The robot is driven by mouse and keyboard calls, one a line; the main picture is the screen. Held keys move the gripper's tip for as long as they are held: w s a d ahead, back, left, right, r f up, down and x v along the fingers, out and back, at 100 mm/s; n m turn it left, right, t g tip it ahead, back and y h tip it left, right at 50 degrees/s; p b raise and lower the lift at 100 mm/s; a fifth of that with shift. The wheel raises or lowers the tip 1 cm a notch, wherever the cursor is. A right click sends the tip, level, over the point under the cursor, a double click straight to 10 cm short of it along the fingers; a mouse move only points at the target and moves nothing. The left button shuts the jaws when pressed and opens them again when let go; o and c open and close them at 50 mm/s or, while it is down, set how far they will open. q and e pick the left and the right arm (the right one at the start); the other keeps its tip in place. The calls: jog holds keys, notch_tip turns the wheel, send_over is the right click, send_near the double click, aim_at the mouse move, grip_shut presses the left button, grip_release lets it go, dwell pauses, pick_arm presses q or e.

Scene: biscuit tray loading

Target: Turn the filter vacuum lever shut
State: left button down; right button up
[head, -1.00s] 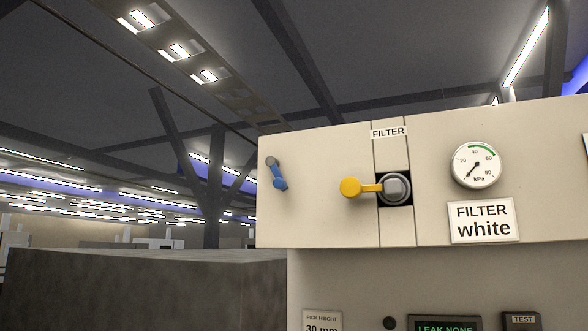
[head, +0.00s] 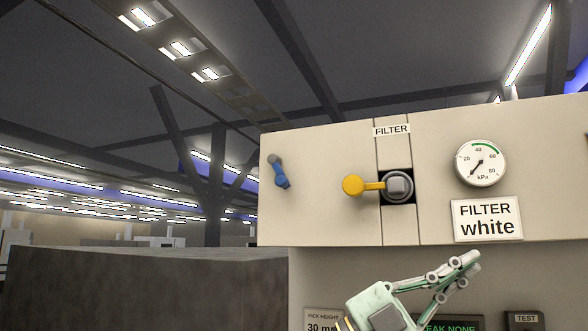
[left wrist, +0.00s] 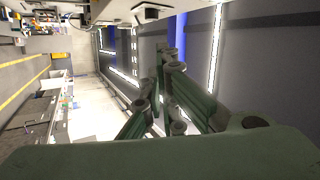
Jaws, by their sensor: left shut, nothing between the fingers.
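The filter vacuum lever (head: 362,186) is yellow with a round knob. It points left, level, from a grey hub (head: 398,187) under a FILTER label (head: 391,130) on the cream panel. My left gripper (head: 474,258) is in the lower middle of the head view, below the lever and to its right, apart from it. Its pale green fingers are shut with nothing between them. The fingers also show in the left wrist view (left wrist: 162,62). My right gripper is not in view.
A blue lever (head: 280,172) sits left on the panel. A gauge (head: 480,163) with its needle low and a FILTER white sign (head: 487,219) are on the right. My gripper partly covers a LEAK NONE display (head: 462,325). A TEST button (head: 524,320) is lower right. A grey block (head: 140,290) stands left.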

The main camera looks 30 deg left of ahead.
aim_at(278, 171)
pick_arm(q)
jog(key=a+r+n+t+y, duration=0.5)
jog(key=a+r+y, duration=0.5)
jog(key=a+r, duration=0.15)
jog(key=s+a+r+n+t+y, duration=0.2)
jog(key=s+a+r+n+y, duration=0.25)
jog(key=a, duration=0.25)
jog(key=s+a+r+n+t+y, duration=0.1)
jog(key=s+a+r+n+y, duration=0.3)
jog(key=a, duration=0.3)
jog(key=w+a+y+p, duration=0.1)
jog(key=w+a+p, duration=0.2)
jog(key=w+p, duration=0.4)
jog(key=w, duration=0.3)
jog(key=shift+w+f, duration=0.2)
jog(key=shift+f, duration=0.2)
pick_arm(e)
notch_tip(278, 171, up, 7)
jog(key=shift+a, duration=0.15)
